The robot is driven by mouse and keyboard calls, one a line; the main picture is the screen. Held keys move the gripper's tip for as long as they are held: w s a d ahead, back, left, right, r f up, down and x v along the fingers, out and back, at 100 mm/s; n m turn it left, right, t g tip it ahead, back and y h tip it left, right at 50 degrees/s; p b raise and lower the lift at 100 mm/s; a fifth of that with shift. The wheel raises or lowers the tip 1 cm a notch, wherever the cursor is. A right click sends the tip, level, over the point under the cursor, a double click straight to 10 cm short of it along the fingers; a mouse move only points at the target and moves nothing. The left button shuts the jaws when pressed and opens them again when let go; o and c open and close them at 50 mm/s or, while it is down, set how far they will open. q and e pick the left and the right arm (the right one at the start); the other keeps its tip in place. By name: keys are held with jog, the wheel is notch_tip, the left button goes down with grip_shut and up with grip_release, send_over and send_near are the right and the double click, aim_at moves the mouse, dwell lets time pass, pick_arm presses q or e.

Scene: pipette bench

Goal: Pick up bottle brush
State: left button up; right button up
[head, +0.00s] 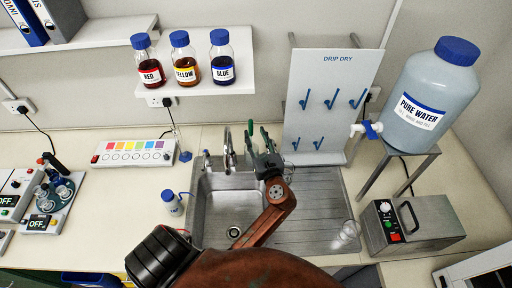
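Two slim green items (249,136), probably brush handles, stand at the back edge of the sink, right of the tap. I cannot tell for sure which one is the bottle brush, and their lower ends are hidden. My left gripper (262,160) is right at them, over the back right part of the sink. The dark fingers are small and partly overlap the green items, so I cannot see whether they are open or shut on one. My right gripper is not in view.
The steel sink (215,222) has a tap (228,150) at its back. A drip-dry board (328,90) with blue pegs stands behind the drainer. A small blue-capped bottle (173,204) stands left of the sink, and a clear glass vessel (349,232) on the drainer. A large water bottle (424,100) stands right.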

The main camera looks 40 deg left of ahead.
aim_at(251, 124)
pick_arm(q)
jog(key=p+x, duration=0.1)
jog(key=x, duration=0.7)
jog(key=shift+f, duration=0.15)
jog(key=shift+d, duration=0.1)
jog(key=shift+c, duration=0.4)
grip_shut()
